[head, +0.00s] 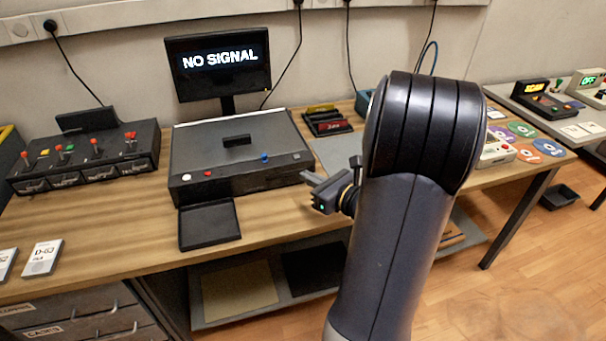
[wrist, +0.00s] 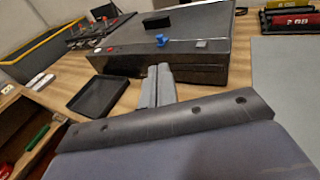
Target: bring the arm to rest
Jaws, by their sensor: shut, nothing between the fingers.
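My gripper (head: 312,183) shows in the head view in front of the bench, just right of the black tray and near the right front corner of the grey console. In the wrist view my gripper's fingers (wrist: 158,72) lie together, shut with nothing between them, and point toward the console front. They appear apart from the console and the tray. My arm rises large in the right middle of the head view and hides part of the bench behind it.
The grey console (head: 240,178) and black tray (head: 209,225) stand on the wooden bench (head: 110,215). A monitor (head: 218,65) reads "NO SIGNAL". A switch box (head: 85,155) stands left, with white cards (head: 42,258) in front. Floor shows at right.

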